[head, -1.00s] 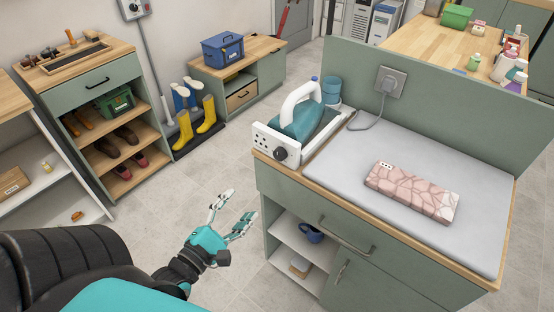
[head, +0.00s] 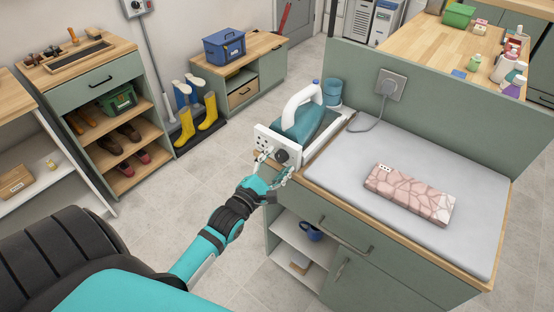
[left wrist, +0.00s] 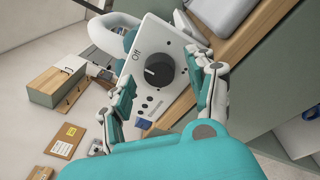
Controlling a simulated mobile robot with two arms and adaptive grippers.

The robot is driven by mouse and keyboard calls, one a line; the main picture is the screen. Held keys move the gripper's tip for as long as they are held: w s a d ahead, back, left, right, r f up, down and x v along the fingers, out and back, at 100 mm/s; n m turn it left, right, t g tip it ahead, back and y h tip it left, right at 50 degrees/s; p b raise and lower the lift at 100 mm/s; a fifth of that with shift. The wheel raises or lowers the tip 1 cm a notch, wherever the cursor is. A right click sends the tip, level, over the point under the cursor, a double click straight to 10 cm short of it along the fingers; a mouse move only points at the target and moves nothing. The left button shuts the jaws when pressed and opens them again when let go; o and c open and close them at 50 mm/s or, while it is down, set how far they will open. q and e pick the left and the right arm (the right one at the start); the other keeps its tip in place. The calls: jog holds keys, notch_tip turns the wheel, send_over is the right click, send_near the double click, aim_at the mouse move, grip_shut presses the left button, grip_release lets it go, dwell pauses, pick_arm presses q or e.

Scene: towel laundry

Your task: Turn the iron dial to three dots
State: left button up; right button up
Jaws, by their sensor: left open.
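The iron (head: 303,118), teal with a white handle, stands on its base at the left end of the cabinet top. The base's white front panel carries a black round dial (head: 281,156). In the left wrist view the dial (left wrist: 159,70) shows with the word "Off" on one side and groups of dots on the panel (left wrist: 150,92). My left gripper (head: 272,163) is open at the panel, its fingers (left wrist: 163,92) on either side of the dial and apart from it. Which mark the dial points to is hard to tell. My right gripper is not in view.
A grey ironing pad (head: 340,172) covers the cabinet top, with a folded pink patterned towel (head: 410,194) on it. A cord runs from the wall socket (head: 389,84). A teal cup (head: 332,92) stands behind the iron. Open floor lies left of the cabinet.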

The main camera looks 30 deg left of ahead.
pick_arm(q)
jog(key=shift+w, duration=0.35)
jog(key=shift+c, duration=0.4)
jog(key=c, duration=1.1)
